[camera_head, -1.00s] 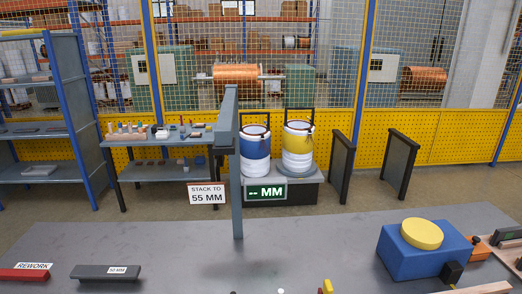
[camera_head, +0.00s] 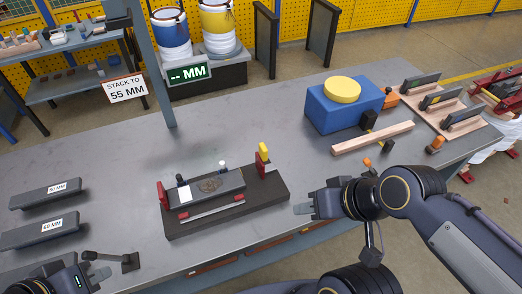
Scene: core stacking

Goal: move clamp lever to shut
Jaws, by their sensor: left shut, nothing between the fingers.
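A dark clamping fixture (camera_head: 185,228) lies on the grey table, with a dark grey bar, a light strip and red end blocks on it. An upright yellow-tipped lever (camera_head: 264,151) stands at its right end by a red block (camera_head: 267,169). It looks like the clamp lever. My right gripper (camera_head: 301,203) is to the right of the fixture, pointing left and apart from the lever. Whether its fingers are parted is unclear. My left gripper (camera_head: 88,279) is at the bottom left, shut and empty, close to a small dark crank-like piece (camera_head: 130,262).
Two labelled dark bars (camera_head: 46,193) lie at the left. A blue block with a yellow disc (camera_head: 343,106), a pale wooden bar (camera_head: 372,138) and a wooden rack (camera_head: 450,108) occupy the right. A post with a "STACK TO 55 MM" sign (camera_head: 125,90) rises at the back edge. A display (camera_head: 189,73) shows "-- MM".

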